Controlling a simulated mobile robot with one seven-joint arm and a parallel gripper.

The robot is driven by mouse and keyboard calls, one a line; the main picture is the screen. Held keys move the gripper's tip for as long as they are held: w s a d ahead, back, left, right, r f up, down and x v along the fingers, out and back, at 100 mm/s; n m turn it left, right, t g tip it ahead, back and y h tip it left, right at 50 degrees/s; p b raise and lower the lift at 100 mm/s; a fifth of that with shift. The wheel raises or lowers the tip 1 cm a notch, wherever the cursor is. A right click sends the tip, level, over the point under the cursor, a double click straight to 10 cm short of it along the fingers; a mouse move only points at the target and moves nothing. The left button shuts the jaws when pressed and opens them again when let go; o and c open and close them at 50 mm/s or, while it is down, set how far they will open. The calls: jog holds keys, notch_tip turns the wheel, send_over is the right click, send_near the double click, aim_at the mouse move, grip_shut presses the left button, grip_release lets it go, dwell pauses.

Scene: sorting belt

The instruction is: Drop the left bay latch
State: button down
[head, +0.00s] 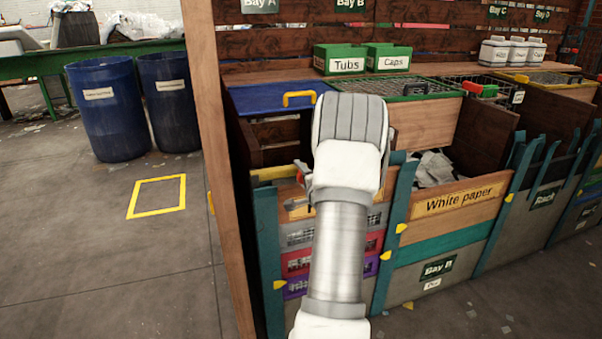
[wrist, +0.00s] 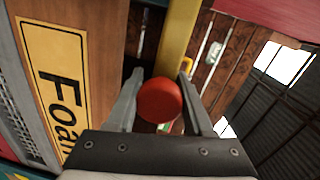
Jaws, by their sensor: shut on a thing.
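The left bay has a wooden front with a yellow "Foam" label (wrist: 57,75), seen at the left of the wrist view. A round red knob (wrist: 158,100), which looks like the left bay latch's handle, sits between the fingers of my gripper (wrist: 160,85). The fingers are closed on its sides. A yellow bar (wrist: 177,40) runs just beyond the knob. In the head view my arm covers most of the left bay front, and only a small red part (head: 302,169) shows beside it. The rest of the latch is hidden.
A blue lid (head: 265,97) with a yellow handle lies behind the left bay. The right bay, labelled "White paper" (head: 458,199), holds paper. A wooden post (head: 215,150) stands close on the left. Beyond it are blue barrels (head: 106,125) and open floor.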

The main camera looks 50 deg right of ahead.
jog(key=c, duration=0.6)
grip_release()
jog(key=shift+a+f, duration=0.1)
jog(key=shift+f, duration=0.25)
jog(key=shift+r, duration=0.1)
jog(key=p+v, duration=0.2)
jog(key=v, duration=1.5)
jog(key=shift+r+p, duration=0.2)
jog(key=shift+p, duration=0.15)
jog(key=shift+s+a, duration=0.1)
